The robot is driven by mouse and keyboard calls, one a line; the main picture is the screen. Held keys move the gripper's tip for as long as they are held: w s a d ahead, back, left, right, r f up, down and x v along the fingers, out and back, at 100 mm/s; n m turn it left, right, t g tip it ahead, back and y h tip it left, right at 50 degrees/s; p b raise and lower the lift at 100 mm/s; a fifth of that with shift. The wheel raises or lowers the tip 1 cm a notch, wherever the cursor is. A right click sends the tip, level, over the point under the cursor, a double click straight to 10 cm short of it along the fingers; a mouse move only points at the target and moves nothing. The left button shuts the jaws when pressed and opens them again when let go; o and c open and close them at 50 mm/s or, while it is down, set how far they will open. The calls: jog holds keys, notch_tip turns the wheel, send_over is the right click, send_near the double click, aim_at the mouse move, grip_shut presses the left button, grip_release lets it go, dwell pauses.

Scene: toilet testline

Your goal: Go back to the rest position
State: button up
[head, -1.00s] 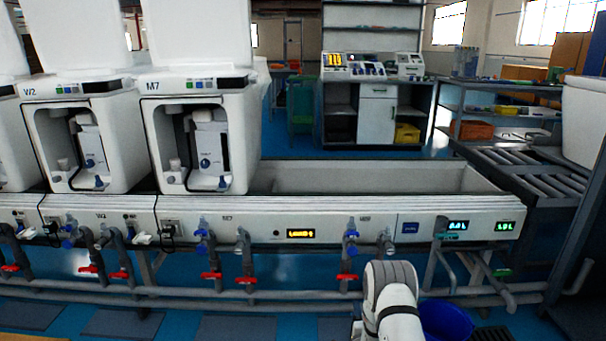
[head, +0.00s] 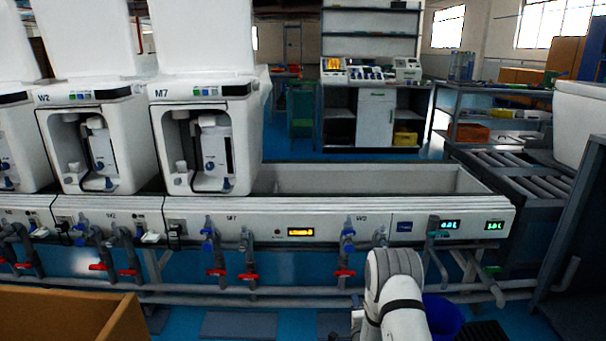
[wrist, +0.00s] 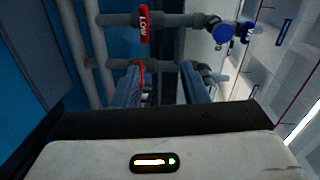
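My gripper (wrist: 162,78) shows in the wrist view with its two bluish fingers apart and nothing seen between them. Behind the fingers are grey pipes, a red lever marked LOW (wrist: 143,24) and a blue valve knob (wrist: 223,33). Part of a second red handle shows by the left finger. In the head view, my white arm (head: 396,295) stands low, right of centre, in front of the test line (head: 330,225). The gripper itself is not visible in the head view.
Toilet units, including M7 (head: 205,92), stand on the line at left. Red-handled valves (head: 248,277) hang below it. A brown box (head: 70,317) is at the lower left. A blue bucket (head: 443,316) is beside my arm. A roller conveyor (head: 520,170) lies at right.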

jog(key=s+r+n+g+p, duration=0.35)
jog(key=r+p, duration=0.45)
jog(key=r, duration=1.1)
jog(key=s+r+n+g+p, duration=0.35)
jog(key=r+p, duration=0.45)
jog(key=r, duration=1)
jog(key=s+a+r+n+g+p, duration=0.1)
jog(key=s+r+n+g+p, duration=0.2)
jog(key=s+r+p, duration=0.6)
jog(key=s+a+r+n+g+p, duration=0.1)
jog(key=s+r+n+g+p, duration=0.3)
jog(key=s+r, duration=1.6)
jog(key=s+n+p, duration=0.3)
jog(key=s+p, duration=0.2)
jog(key=s, duration=0.1)
jog(key=shift+s, duration=0.15)
